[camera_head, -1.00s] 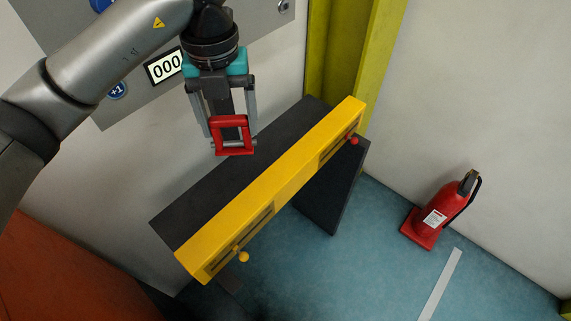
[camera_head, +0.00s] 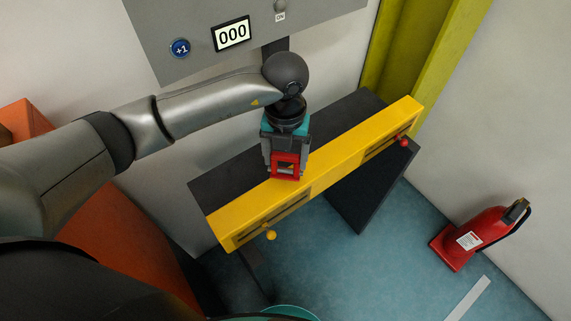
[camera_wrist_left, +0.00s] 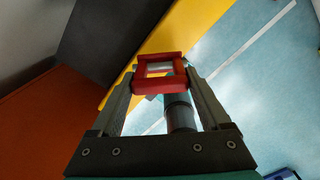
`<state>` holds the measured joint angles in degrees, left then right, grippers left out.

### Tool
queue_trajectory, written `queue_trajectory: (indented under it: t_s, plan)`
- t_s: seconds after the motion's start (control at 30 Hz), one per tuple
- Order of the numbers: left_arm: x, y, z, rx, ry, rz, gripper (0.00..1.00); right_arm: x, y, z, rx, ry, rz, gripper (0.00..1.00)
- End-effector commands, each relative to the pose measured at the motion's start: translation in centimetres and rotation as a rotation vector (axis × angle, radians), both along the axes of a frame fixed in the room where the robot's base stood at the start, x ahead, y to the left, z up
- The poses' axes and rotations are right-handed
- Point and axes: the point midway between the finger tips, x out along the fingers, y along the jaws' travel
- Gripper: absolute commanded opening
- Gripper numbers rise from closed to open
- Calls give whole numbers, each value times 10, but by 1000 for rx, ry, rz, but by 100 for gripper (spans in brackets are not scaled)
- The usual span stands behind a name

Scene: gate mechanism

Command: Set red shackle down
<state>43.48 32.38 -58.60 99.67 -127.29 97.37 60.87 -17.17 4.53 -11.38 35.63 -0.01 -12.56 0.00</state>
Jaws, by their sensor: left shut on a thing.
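The red shackle (camera_head: 287,156) is a small squared frame held upright between the fingers of my left gripper (camera_head: 286,168). In the head view it appears over the yellow beam (camera_head: 340,145), at the beam's back edge near the dark bench top. Whether it touches the beam is hard to tell. In the left wrist view the shackle (camera_wrist_left: 160,87) spans the gap between both fingertips, with yellow beam and blue floor beyond.
The beam has slots with a yellow knob (camera_head: 271,235) and a red knob (camera_head: 404,142). The dark bench top (camera_head: 232,180) behind it is clear. A grey panel with a 000 display (camera_head: 231,34) is on the wall. A red extinguisher (camera_head: 468,240) stands on the floor at right.

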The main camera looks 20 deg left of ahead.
Motion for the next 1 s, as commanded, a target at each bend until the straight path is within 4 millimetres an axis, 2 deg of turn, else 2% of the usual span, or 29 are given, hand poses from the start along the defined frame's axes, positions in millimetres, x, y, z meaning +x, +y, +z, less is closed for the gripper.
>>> queue_trajectory:
  t_s: [0.2,0.6,0.63,0.8,1.0]
  plan:
    - [-1,0,-32,-1,2,1,0,0,2,-2,2,0,-1,0]
    - [0,0,-39,0,0,0,0,-1,2,-5,2,2,0,0]
    - [-1,0,-39,1,2,0,82,-1,2,-5,2,2,0,0]
    - [-1,0,-38,1,2,0,100,-1,2,-4,1,3,0,0]
    - [-1,0,-38,1,2,1,100,-1,1,-4,1,3,1,0]
